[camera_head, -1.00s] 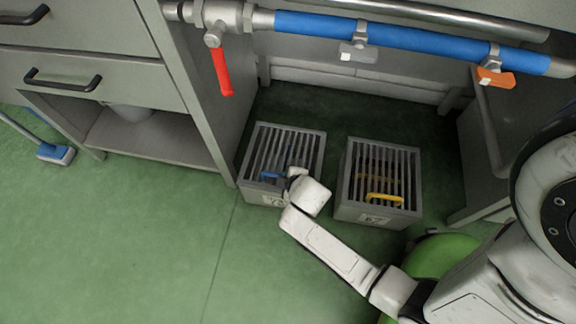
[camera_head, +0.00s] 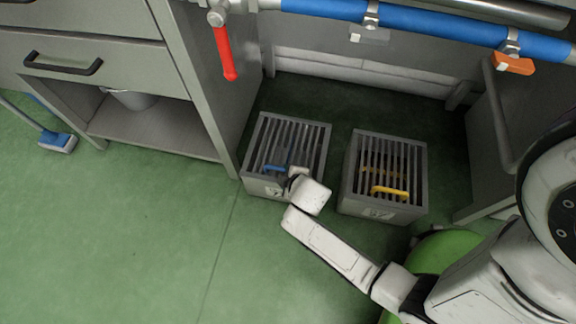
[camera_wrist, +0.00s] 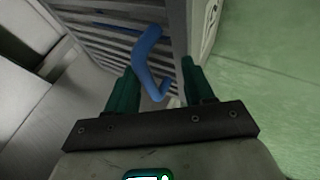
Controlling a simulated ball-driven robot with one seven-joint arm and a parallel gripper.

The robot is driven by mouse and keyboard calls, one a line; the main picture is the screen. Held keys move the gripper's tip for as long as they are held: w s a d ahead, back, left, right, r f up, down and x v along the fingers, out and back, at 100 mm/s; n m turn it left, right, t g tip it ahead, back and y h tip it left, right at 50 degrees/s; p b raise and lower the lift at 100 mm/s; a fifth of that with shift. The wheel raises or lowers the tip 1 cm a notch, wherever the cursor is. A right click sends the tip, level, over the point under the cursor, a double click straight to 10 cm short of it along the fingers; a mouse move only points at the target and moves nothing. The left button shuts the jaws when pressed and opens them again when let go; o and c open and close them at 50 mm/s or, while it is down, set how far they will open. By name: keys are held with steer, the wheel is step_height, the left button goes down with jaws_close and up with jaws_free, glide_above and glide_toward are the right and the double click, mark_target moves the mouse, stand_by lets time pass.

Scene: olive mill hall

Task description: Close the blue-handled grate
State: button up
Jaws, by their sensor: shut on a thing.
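The blue-handled grate (camera_head: 289,144) is a grey barred grate across the top of the left box on the floor. It seems to lie flat; I cannot tell whether it sits fully flush. Its blue handle (camera_head: 275,169) is at the near edge. In the wrist view, the blue handle (camera_wrist: 147,62) stands between the two dark green fingers of my gripper (camera_wrist: 158,68). My gripper is shut on the handle. In the head view, my wrist hides part of the near right corner of the box and my fingertips (camera_head: 291,177).
A second box with a yellow-handled grate (camera_head: 390,190) stands close on the right. A cabinet (camera_head: 190,90) stands close on the left. Blue pipes with a red lever (camera_head: 224,52) and an orange lever (camera_head: 513,64) run above. Green floor is free in front.

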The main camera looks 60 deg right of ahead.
steer(key=shift+o, duration=0.8)
steer(key=shift+s+a+f, duration=0.45)
steer(key=shift+s+f, duration=0.1)
steer(key=w+r+p+v, duration=0.1)
steer(key=p+v, duration=0.4)
steer(key=v, duration=0.5)
steer(key=shift+s+d+r+p, duration=0.2)
steer(key=shift+d+r+p, duration=0.05)
steer(key=shift+r+p, duration=0.05)
steer(key=s+a+r+m+g+y, duration=0.2)
steer(key=s+r+m+g+y, duration=0.3)
steer(key=r, duration=0.8)
step_height(320, 180, up, 31)
steer(key=s+h+p, duration=0.1)
steer(key=p, duration=3)
steer(key=shift+g, duration=0.3)
